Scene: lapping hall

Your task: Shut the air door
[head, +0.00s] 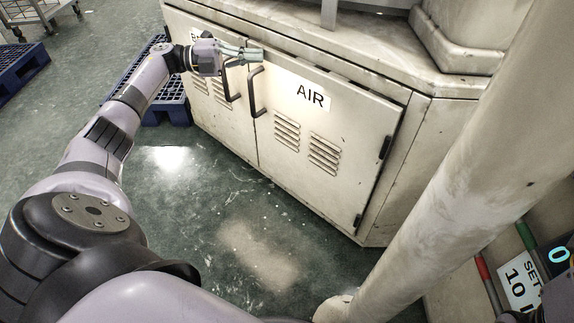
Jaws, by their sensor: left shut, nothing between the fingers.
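The air door (325,150) is a cream metal door with an AIR label, louvred vents, hinges on its right edge and a dark bar handle (257,92) near its left edge. It looks flush or nearly flush with the cabinet front; I cannot tell whether a small gap remains. My left gripper (262,55) is shut and empty at the door's upper left corner, just above the handle. I cannot tell whether its fingertips touch the door. My right gripper does not show.
A second louvred door (215,95) with its own handle is to the left, its label partly hidden by my gripper. A thick pale pipe (450,165) slants across the right. Blue pallets (150,88) stand behind my arm. The green floor before the cabinet is clear.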

